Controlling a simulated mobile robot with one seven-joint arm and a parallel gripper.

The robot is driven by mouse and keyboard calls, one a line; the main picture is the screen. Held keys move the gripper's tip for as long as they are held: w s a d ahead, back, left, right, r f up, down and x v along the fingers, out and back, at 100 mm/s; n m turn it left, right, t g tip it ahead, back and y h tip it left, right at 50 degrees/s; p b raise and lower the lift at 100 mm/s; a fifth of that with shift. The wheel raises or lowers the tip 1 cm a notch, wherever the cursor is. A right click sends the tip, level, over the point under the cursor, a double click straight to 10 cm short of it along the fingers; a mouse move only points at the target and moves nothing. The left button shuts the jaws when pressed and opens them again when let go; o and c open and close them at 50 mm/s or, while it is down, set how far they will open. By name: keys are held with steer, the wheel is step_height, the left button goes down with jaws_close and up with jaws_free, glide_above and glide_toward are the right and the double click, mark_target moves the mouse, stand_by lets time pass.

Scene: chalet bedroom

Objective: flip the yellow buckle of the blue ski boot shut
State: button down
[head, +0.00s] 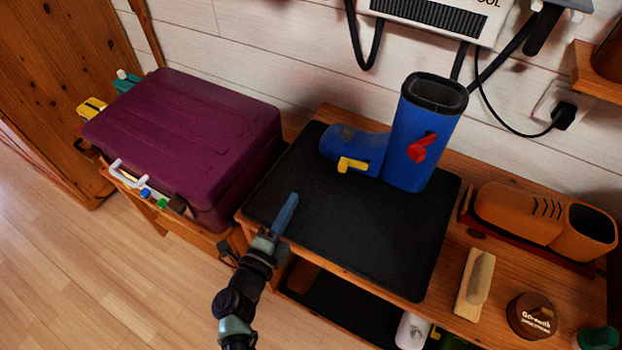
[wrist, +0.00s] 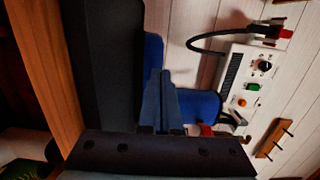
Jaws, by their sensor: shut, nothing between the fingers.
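The blue ski boot (head: 400,150) stands upright on a black mat (head: 375,245), its toe pointing left. The yellow buckle (head: 353,165) is on the near side of its foot and appears to stick out from it. A red buckle (head: 421,148) is on the shaft. My gripper (head: 292,198) is shut and empty over the mat's left front part, left and in front of the yellow buckle and apart from it. In the wrist view, the boot (wrist: 204,104) is beyond my blue fingers (wrist: 163,74); the yellow buckle cannot be made out there.
The mat lies on a wooden bench (head: 460,210). A purple case (head: 185,135) stands at left. An orange boot (head: 520,213), a wooden-backed brush (head: 474,283) and a round tin (head: 531,315) are at right. A white wall unit (head: 440,15) with black cables hangs behind. The mat's front is clear.

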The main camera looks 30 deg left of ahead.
steer(key=shift+s+a, duration=0.55)
steer(key=shift+s, duration=0.3)
steer(key=shift+r, duration=0.1)
